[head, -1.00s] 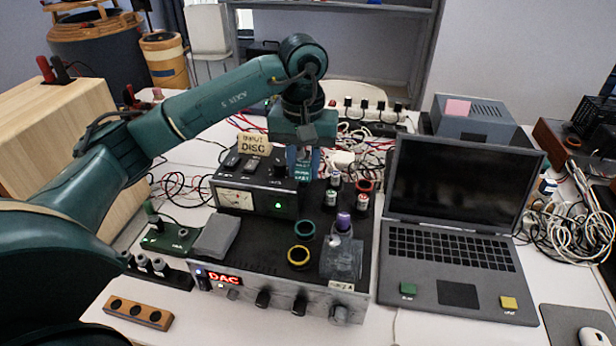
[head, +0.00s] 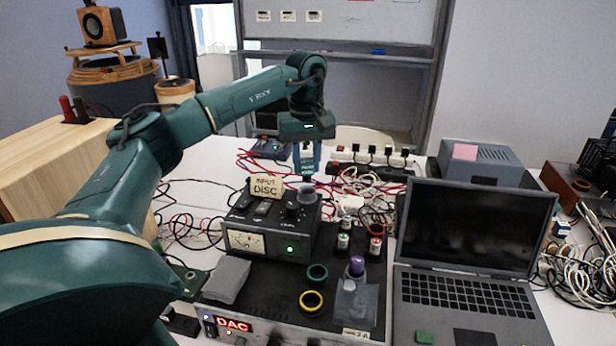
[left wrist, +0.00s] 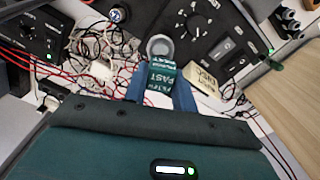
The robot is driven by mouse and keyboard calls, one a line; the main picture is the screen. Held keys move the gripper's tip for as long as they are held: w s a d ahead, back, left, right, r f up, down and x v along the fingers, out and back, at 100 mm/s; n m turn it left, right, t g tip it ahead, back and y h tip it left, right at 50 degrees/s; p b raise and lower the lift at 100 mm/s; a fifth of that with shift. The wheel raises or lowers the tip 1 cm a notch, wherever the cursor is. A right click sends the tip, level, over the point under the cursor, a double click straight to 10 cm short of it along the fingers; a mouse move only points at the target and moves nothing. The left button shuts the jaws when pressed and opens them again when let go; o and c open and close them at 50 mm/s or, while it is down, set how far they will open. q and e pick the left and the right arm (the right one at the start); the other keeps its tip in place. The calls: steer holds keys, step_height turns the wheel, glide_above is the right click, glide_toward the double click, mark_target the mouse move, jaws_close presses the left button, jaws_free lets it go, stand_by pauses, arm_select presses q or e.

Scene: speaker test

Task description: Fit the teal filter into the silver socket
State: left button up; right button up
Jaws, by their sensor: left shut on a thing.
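My left gripper (head: 307,170) is shut on the teal filter (left wrist: 160,78), a small block with white lettering, held between its two blue fingers. The silver socket (head: 307,196) is a pale grey ring at the right rear of the black metered box's top. In the left wrist view the silver ring (left wrist: 160,46) shows just beyond the filter's end. I cannot tell whether they touch. My right gripper is not in view.
The INPUT DISC sign (head: 266,188) and a black knob (head: 292,210) stand close to the socket. Teal (head: 317,273) and yellow (head: 311,301) rings lie in front. Red cables and a power strip (head: 372,160) lie behind; a laptop (head: 468,240) stands right.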

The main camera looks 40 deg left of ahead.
mark_target(307, 178)
arm_select(q)
steer(key=shift+f, duration=1.85)
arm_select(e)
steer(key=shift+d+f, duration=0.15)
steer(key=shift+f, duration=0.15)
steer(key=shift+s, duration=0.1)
arm_select(q)
steer(key=shift+f, duration=0.35)
steer(key=o, duration=0.9)
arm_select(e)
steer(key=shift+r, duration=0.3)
arm_select(q)
steer(key=shift+o, duration=0.2)
step_height(307, 178, up, 13)
steer(key=shift+f, duration=0.1)
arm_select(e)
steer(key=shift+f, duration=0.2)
